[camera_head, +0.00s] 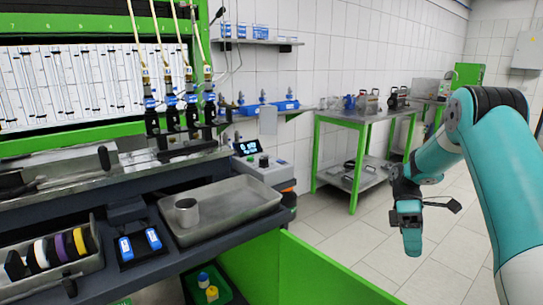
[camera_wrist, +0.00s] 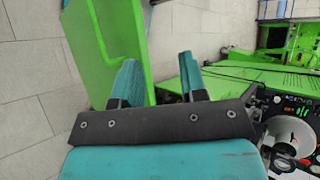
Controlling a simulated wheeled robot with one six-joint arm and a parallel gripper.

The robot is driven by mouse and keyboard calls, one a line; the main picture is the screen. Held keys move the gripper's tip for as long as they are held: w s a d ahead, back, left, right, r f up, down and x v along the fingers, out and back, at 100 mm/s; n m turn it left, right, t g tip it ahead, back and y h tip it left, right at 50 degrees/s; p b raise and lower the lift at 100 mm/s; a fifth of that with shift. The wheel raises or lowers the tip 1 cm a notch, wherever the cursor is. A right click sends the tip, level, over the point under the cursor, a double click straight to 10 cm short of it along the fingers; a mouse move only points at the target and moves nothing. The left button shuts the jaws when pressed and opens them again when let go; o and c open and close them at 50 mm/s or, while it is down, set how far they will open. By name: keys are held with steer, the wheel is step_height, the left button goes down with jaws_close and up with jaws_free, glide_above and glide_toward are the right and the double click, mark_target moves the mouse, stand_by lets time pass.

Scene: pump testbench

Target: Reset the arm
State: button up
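My teal arm (camera_head: 497,180) reaches in from the right side of the head view and bends down at its far end. My gripper (camera_head: 411,243) hangs over the tiled floor, to the right of the bench and its green panel. In the wrist view my gripper (camera_wrist: 158,78) shows two teal fingers standing apart. Nothing is held between them. A green panel and pale floor tiles lie behind the fingers.
The dark bench at left carries a metal tray (camera_head: 244,203) with a metal cup (camera_head: 186,211). A green panel (camera_head: 325,275) fronts the bench. A green-framed table (camera_head: 362,117) stands behind. Floor (camera_head: 370,235) around my gripper is clear.

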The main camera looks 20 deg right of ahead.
steer(key=s+a+r+t+h+p, duration=0.1)
steer(key=a+r+t+p, duration=0.1)
steer(key=a+r, duration=0.6)
steer(key=s+a+r+t+h+p, duration=0.1)
steer(key=a+r+t+h, duration=0.15)
steer(key=a+r, duration=0.6)
steer(key=s+a+r+m+t+y+p, duration=0.1)
steer(key=s+a+r+t+y+p, duration=0.1)
steer(key=s+a, duration=1.2)
step_height(320, 180, up, 2)
steer(key=a+t+p, duration=0.1)
steer(key=t, duration=0.2)
steer(key=shift+s+a+r, duration=0.15)
steer(key=shift+s, duration=0.1)
steer(key=shift+y, duration=0.25)
